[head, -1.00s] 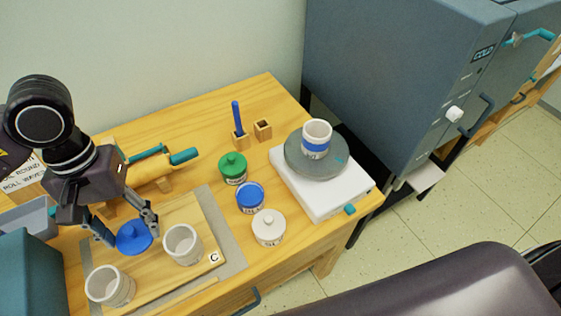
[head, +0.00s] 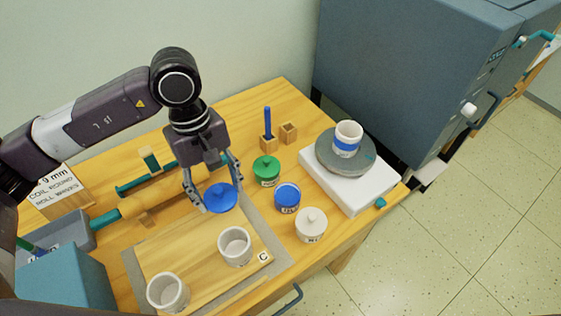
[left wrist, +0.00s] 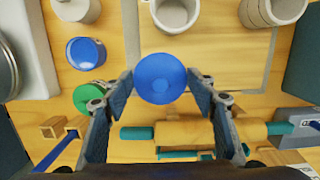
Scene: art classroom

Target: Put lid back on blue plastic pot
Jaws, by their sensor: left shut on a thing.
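My left gripper (head: 213,196) is shut on the blue lid (head: 221,197) and holds it above the back of the wooden board. In the left wrist view the lid (left wrist: 160,78) sits between the two fingertips. The blue pot (head: 287,198) stands without a lid to the right of the gripper, showing blue inside; it also shows in the left wrist view (left wrist: 86,53). The lid and pot are apart. My right gripper does not show.
A green lidded pot (head: 266,170) stands behind the blue pot, and a white lidded pot (head: 311,225) in front of it. Two pale cups (head: 235,246) (head: 168,292) are on the board (head: 190,250). A banded cup (head: 347,138) stands on a wheel (head: 330,158) at right.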

